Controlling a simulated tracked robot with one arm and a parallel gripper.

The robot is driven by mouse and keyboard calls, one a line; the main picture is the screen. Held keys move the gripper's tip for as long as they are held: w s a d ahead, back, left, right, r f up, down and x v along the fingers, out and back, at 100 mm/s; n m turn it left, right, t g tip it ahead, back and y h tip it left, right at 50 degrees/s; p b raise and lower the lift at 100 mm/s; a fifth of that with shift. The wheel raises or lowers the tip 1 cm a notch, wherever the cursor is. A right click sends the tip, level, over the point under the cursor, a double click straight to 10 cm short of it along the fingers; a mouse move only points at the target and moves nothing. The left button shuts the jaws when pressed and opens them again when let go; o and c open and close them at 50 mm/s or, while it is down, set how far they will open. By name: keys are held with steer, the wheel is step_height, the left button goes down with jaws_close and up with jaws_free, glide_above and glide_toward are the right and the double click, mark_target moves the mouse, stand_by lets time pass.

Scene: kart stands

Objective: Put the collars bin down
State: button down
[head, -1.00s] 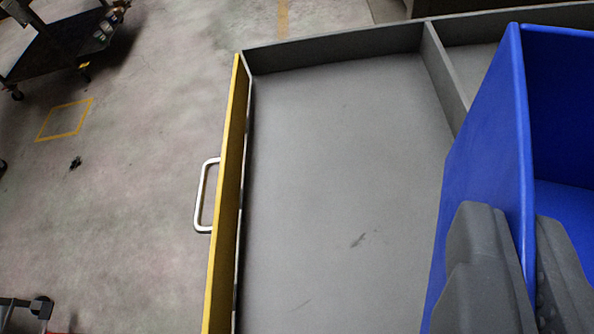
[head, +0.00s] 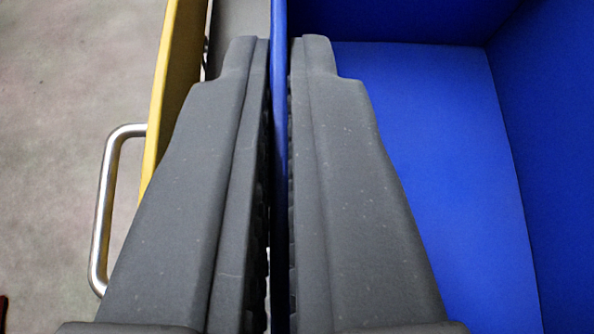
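The blue collars bin (head: 440,150) fills the right half of the view. The part of its inside that I see is empty. My gripper (head: 279,45) has one dark grey finger on each side of the bin's left wall and is shut on it. The wall runs between the fingers. To the left is an open drawer with a yellow front (head: 175,85) and a metal handle (head: 103,205). The bin is just to the right of this front. The bin's underside is hidden, so I cannot tell whether it touches the drawer floor.
A small strip of the grey drawer floor (head: 240,25) shows between the yellow front and the bin. The concrete floor (head: 60,100) at the left is clear apart from a small dark thing at the lower left edge.

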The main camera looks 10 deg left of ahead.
step_height(320, 180, down, 5)
steer(key=shift+f, duration=0.2)
steer(key=shift+r, duration=0.1)
steer(key=c, duration=1.6)
jaws_free()
steer(key=shift+c, duration=0.2)
steer(key=shift+s+r, duration=0.15)
steer(key=shift+s, duration=0.1)
steer(key=v, duration=1.1)
steer(key=shift+s, duration=0.25)
